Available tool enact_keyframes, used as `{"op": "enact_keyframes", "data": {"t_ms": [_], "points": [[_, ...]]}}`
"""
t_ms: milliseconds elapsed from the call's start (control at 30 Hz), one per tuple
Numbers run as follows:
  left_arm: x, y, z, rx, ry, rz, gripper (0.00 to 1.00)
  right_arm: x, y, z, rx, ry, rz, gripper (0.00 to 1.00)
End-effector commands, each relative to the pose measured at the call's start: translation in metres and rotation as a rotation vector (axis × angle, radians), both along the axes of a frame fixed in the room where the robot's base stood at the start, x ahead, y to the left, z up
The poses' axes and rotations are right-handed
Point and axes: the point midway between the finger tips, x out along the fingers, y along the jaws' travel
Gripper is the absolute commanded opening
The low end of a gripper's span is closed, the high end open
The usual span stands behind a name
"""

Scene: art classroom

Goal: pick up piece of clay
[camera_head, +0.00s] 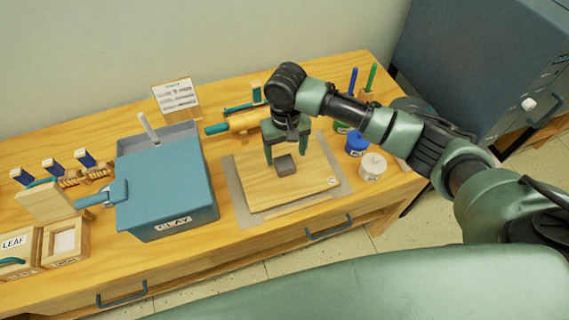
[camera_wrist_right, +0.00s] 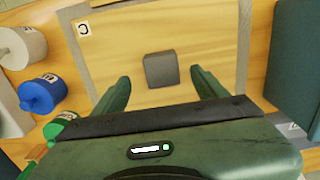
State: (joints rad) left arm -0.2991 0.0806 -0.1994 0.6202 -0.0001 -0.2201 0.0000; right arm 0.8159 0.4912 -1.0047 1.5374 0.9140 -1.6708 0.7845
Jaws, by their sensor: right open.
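The piece of clay (camera_head: 285,165) is a small dark grey block lying on the wooden board marked C (camera_head: 265,194). It also shows in the right wrist view (camera_wrist_right: 161,69), on the board ahead of my fingertips and between their lines. My right gripper (camera_head: 286,158) is open and empty above the board, with its fingers pointing down at the clay. In the right wrist view its two fingers (camera_wrist_right: 160,82) are spread wide on either side, apart from the clay. My left gripper is not in view.
A blue box labelled CLAY (camera_head: 172,205) stands left of the board. A rolling pin (camera_head: 236,123) lies behind. A blue jar (camera_head: 356,143) and a white jar (camera_head: 372,167) stand on the right. A LEAF box (camera_head: 14,252) is at far left.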

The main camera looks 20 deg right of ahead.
Motion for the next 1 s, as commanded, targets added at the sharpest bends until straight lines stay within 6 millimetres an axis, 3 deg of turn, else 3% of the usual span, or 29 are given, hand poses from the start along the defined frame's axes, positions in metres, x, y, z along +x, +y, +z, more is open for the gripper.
{"op": "enact_keyframes", "data": {"t_ms": [300,600,633,867,900,1000], "points": [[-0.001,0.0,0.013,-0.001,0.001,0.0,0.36,0.002,0.002,-0.043,0.0,0.0,0.001,0.73],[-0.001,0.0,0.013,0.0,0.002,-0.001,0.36,0.003,0.002,-0.051,0.001,-0.002,0.004,0.73],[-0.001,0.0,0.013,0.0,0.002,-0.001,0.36,0.003,0.002,-0.051,0.001,-0.002,0.004,0.7],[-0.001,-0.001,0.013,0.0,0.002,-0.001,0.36,0.003,0.002,-0.05,0.001,-0.002,0.003,0.06],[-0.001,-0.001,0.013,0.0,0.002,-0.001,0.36,0.003,0.002,-0.05,0.001,-0.003,0.003,0.0],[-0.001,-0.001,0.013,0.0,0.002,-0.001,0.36,0.003,0.002,-0.05,0.001,-0.003,0.003,0.0]]}}
